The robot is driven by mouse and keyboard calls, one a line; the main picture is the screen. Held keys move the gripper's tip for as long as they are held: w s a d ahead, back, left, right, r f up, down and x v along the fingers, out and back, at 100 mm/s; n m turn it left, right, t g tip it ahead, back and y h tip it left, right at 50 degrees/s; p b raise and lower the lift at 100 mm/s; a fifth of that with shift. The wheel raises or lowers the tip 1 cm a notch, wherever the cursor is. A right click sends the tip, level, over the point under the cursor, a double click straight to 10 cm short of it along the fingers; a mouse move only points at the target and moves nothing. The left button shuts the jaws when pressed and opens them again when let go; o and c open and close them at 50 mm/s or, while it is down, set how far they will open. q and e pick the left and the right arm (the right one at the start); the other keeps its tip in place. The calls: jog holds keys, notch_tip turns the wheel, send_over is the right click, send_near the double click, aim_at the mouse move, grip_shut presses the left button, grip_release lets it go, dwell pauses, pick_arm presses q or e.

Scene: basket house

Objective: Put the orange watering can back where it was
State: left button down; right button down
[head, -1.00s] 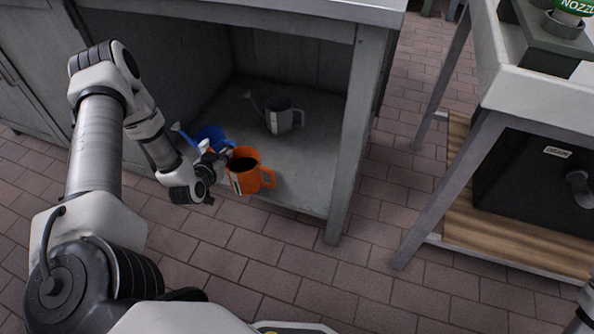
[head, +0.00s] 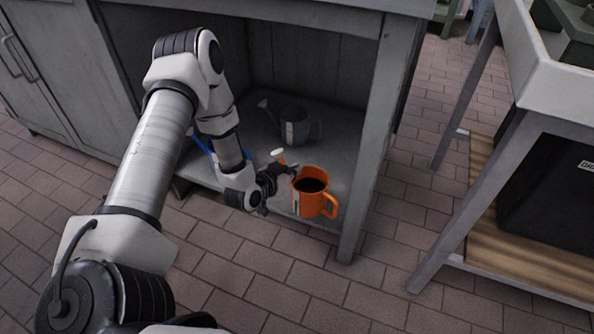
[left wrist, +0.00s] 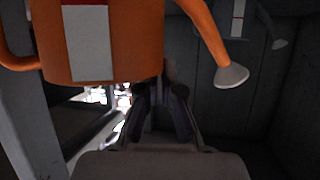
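The orange watering can (head: 313,203) is upright at the front of the open grey cabinet, over the shelf's front edge. Its dark opening faces up, its handle points right and its pale spout end shows at upper left. My left gripper (head: 283,178) is at its left side and appears shut on it; the exact contact is hidden. In the left wrist view the orange can (left wrist: 110,45) fills the upper left above the left gripper fingers (left wrist: 163,95), its spout slanting right. My right gripper is out of view.
A grey watering can (head: 296,130) stands deeper on the cabinet shelf (head: 345,155). A blue can (head: 203,150) is mostly hidden behind my left arm. The cabinet's right post (head: 362,200) is close to the orange can. A sink stand (head: 470,200) is at right.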

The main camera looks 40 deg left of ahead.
pick_arm(q)
jog(key=w+a+f+b, duration=0.4)
jog(key=w+b, duration=0.1)
jog(key=w, duration=0.1)
jog(key=shift+w+a+f, duration=0.15)
jog(key=shift+a+f, duration=0.05)
jog(key=shift+a, duration=0.05)
jog(key=c, duration=1.3)
grip_release()
jog(key=shift+r, duration=0.1)
